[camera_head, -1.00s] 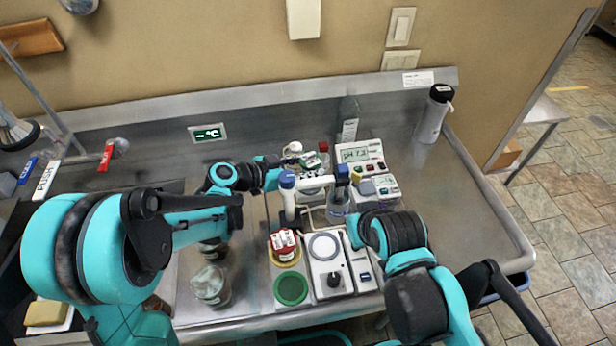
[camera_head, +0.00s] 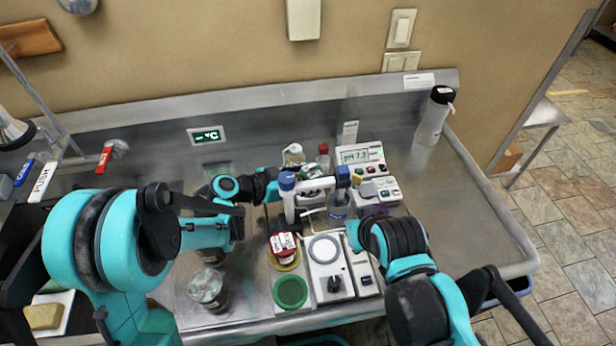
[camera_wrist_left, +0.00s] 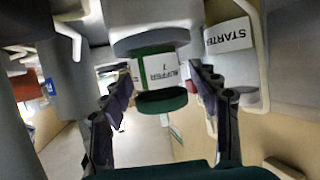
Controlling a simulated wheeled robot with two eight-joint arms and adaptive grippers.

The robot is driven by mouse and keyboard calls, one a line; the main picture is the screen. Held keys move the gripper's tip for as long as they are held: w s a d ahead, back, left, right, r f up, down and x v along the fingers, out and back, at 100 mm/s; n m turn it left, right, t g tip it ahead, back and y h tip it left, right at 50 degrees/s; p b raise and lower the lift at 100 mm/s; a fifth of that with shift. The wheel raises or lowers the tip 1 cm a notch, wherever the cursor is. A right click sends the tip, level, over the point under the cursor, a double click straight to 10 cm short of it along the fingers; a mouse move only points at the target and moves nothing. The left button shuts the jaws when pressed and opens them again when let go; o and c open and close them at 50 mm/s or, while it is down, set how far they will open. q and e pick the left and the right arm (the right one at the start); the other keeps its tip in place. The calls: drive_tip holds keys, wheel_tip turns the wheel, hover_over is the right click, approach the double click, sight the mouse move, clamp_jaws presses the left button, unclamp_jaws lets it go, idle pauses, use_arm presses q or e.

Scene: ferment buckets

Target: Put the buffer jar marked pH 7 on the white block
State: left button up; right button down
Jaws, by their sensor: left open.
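The buffer jar (camera_wrist_left: 158,70) has green bands and a label reading BUFFER 7. It fills the middle of the left wrist view, between the fingertips of my open left gripper (camera_wrist_left: 163,88). I cannot tell whether the fingers touch it. In the head view, a green and white jar (camera_head: 312,171) stands at the back, by my left gripper (camera_head: 280,184), whose fingers are hard to make out there. A pale block (camera_head: 272,277) in front carries a green disc (camera_head: 290,291) and a yellow disc; whether it is the white block is unclear. My right gripper's fingers do not show.
A red-and-white jar (camera_head: 284,243) stands on the yellow disc. The stirrer (camera_head: 325,250), pH meter (camera_head: 362,155) and an electrode stand (camera_head: 289,200) crowd the area. A STARTER container (camera_wrist_left: 235,50) is close beside the jar.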

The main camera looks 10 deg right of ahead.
sight(303, 178)
use_arm(q)
drive_tip(key=p+v, duration=0.1)
drive_tip(key=v, duration=0.6)
drive_tip(key=shift+s+a+r+p, duration=0.1)
drive_tip(key=shift+a+p, duration=0.15)
drive_tip(key=shift+p, duration=0.1)
